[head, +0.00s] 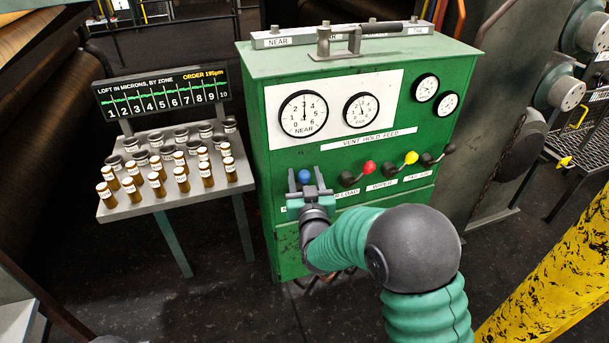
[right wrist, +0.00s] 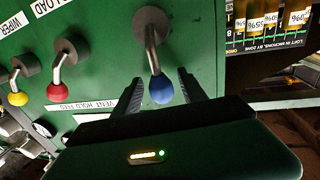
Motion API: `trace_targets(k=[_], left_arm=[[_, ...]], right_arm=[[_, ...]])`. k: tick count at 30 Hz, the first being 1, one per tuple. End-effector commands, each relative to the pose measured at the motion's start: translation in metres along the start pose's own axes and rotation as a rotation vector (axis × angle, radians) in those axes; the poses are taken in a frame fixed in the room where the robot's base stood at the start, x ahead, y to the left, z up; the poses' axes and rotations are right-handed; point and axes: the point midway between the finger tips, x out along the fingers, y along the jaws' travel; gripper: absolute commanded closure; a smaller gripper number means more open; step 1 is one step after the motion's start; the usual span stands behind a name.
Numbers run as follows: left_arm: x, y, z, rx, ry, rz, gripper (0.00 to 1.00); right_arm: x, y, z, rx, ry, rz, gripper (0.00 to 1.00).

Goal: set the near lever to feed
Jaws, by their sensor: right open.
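The near lever, with a blue knob (head: 304,176), is the leftmost of the levers on the front of the green cabinet (head: 290,160). In the right wrist view the blue knob (right wrist: 161,89) hangs from a grey bent stem. My right gripper (head: 306,179) is open at this lever. In the right wrist view the fingers of my right gripper (right wrist: 160,84) stand on either side of the blue knob, with gaps visible. The label below this lever is mostly hidden by my gripper. My left gripper is not in view.
To the right are levers with red (head: 368,167), yellow (head: 411,157) and black (head: 449,148) knobs. Gauges (head: 304,114) sit above. A table (head: 160,198) with labelled cylinders stands left. A yellow post (head: 545,270) stands at the right front.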

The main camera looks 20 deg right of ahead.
Motion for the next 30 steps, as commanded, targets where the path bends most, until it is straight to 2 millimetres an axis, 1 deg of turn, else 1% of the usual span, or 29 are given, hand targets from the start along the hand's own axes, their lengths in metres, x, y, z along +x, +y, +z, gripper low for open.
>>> trace_targets(k=[5, 8, 15, 17, 30], left_arm=[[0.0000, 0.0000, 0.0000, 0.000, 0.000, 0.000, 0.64], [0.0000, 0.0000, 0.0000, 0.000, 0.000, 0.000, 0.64], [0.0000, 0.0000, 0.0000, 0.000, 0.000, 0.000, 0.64], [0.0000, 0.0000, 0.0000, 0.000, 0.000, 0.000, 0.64], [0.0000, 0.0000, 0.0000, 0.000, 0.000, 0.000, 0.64]], right_arm=[[0.0001, 0.0000, 0.0000, 0.000, 0.000, 0.000, 0.51], [0.0000, 0.0000, 0.0000, 0.000, 0.000, 0.000, 0.62], [-0.0001, -0.0001, 0.0001, 0.000, 0.000, 0.000, 0.94], [-0.0002, -0.0001, 0.0001, 0.000, 0.000, 0.000, 1.00], [-0.0003, -0.0001, 0.0003, 0.000, -0.001, 0.000, 1.00]])
